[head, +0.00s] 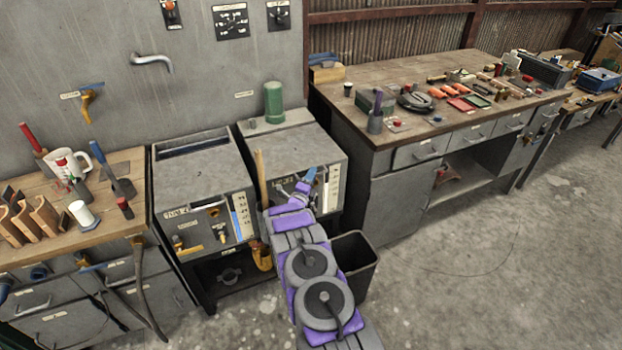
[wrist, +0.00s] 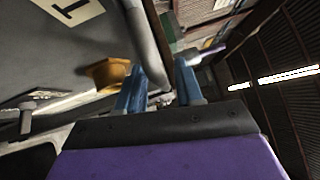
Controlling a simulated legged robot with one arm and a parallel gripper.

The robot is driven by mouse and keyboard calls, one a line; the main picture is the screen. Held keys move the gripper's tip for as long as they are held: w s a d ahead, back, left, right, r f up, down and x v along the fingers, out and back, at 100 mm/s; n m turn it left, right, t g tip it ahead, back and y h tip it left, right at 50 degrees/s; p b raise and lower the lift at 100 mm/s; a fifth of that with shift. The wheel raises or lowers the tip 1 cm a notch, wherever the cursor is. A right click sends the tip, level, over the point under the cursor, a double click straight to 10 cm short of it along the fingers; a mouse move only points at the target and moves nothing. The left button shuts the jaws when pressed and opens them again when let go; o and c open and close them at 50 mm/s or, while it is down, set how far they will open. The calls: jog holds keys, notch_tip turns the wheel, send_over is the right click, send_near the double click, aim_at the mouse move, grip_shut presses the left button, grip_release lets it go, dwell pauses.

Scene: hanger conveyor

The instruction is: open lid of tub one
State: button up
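Two grey tubs stand side by side in the head view. The left tub (head: 200,175) has a small label on its front and a dark slot along the back of its top. The right tub (head: 303,143) has a closed-looking flat top lid. My arm hides much of its front, so its label cannot be read. My gripper (head: 325,178) is at the front of the right tub, near its upper front edge. In the wrist view its blue fingers (wrist: 158,90) are apart, with a grey bar (wrist: 144,40) running down to the gap. Whether they touch it is unclear.
A green cylinder (head: 274,102) stands behind the right tub. A black bin (head: 355,262) is right of my arm. Workbenches with tools stand left (head: 128,172) and right (head: 385,132). An orange part (wrist: 107,73) sits beside the fingers. Floor at right is clear.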

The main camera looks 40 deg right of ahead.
jog(key=shift+d, duration=0.15)
jog(key=shift+a, duration=0.2)
grip_shut()
dwell(0.3)
